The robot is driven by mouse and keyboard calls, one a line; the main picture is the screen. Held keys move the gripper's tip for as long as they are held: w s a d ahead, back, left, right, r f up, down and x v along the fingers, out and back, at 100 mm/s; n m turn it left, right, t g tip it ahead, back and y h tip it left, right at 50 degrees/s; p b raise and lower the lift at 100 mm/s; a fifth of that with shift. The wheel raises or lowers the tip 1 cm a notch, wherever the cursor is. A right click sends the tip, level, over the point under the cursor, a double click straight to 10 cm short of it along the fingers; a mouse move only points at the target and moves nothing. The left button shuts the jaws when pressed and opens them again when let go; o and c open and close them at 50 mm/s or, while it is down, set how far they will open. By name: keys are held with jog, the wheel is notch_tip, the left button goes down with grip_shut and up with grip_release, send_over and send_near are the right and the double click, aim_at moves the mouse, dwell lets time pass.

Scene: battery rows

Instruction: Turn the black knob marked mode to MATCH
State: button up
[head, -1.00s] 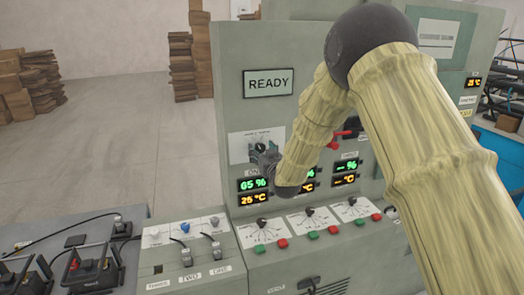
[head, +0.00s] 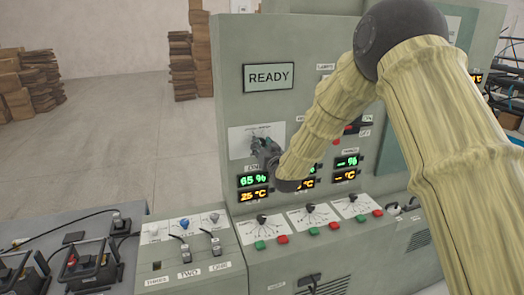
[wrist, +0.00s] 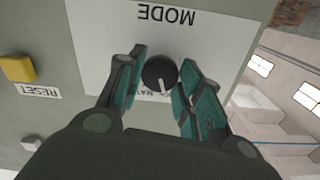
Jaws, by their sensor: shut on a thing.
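The black mode knob (wrist: 158,73) shows in the wrist view on a white plate (wrist: 205,22) with the word MODE, upside down in this view. A white pointer line on the knob points down in the picture, toward a label of which only letters like "MA" show. The rest of that label is hidden by my gripper. My gripper (wrist: 160,82) has its teal-padded fingers on either side of the knob and is shut on it. In the head view my gripper (head: 264,146) is at the white plate (head: 241,142) under the READY sign and hides most of the knob.
A yellow button (wrist: 18,68) marked RESET sits beside the plate in the wrist view. In the head view, lit displays (head: 253,181) sit just below my gripper. Several small knobs and coloured buttons line the sloped desk (head: 345,233). Open floor lies at left.

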jog(key=shift+f+m+b, duration=0.1)
jog(key=shift+m+b, duration=4.7)
jog(key=shift+m, duration=0.1)
jog(key=o, duration=1)
jog(key=shift+o, duration=0.2)
jog(key=v, duration=1.2)
